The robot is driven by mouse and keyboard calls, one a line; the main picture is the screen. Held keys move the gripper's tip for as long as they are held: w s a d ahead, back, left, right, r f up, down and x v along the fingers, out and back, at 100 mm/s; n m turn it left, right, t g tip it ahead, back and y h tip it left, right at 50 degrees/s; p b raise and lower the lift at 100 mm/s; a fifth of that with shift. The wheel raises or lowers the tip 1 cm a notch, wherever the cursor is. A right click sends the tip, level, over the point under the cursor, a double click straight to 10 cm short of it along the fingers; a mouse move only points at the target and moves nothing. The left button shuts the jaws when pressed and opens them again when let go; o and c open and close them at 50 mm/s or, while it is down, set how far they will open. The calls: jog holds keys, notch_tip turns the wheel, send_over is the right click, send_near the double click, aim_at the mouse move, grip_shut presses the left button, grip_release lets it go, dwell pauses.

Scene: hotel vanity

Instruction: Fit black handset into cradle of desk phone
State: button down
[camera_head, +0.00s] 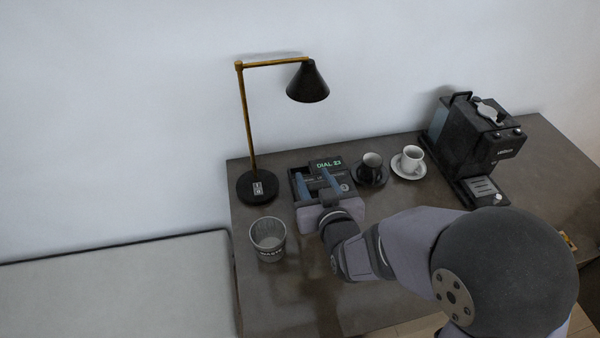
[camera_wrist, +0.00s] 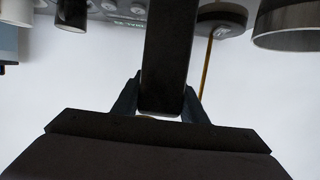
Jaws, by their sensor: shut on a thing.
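The desk phone (camera_head: 343,178) stands on the vanity, with a lit display reading "DIAL 23" at its back. My gripper (camera_head: 314,176) is over the left part of the phone, its two blue-grey fingers reaching down there. In the wrist view my gripper (camera_wrist: 160,90) is shut on the black handset (camera_wrist: 168,50), a dark bar running up out of the picture between the fingers. Part of the phone with round keys (camera_wrist: 112,8) shows at the top. My gripper hides most of the handset and the cradle in the head view; I cannot tell whether the handset touches the cradle.
A lamp (camera_head: 258,187) stands left of the phone and a waste bin (camera_head: 268,240) in front-left. A black cup (camera_head: 371,165) and a white cup (camera_head: 411,160) on saucers stand close right. A coffee machine (camera_head: 470,140) is farther right. The vanity's front left (camera_head: 275,300) is clear.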

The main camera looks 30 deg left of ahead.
jog(key=w+a+p, duration=0.2)
jog(key=w+a, duration=1)
jog(key=shift+w+p, duration=0.15)
jog(key=shift+p, duration=0.2)
jog(key=shift+a, duration=0.15)
jog(key=f, duration=0.2)
jog(key=f+p, duration=0.1)
jog(key=shift+w+a+f, duration=0.15)
jog(key=shift+w+a, duration=0.05)
jog(key=shift+w, duration=0.05)
jog(key=shift+f, duration=0.1)
jog(key=shift+f+b, duration=0.25)
jog(key=shift+b, duration=0.15)
jog(key=c, duration=1.1)
grip_release()
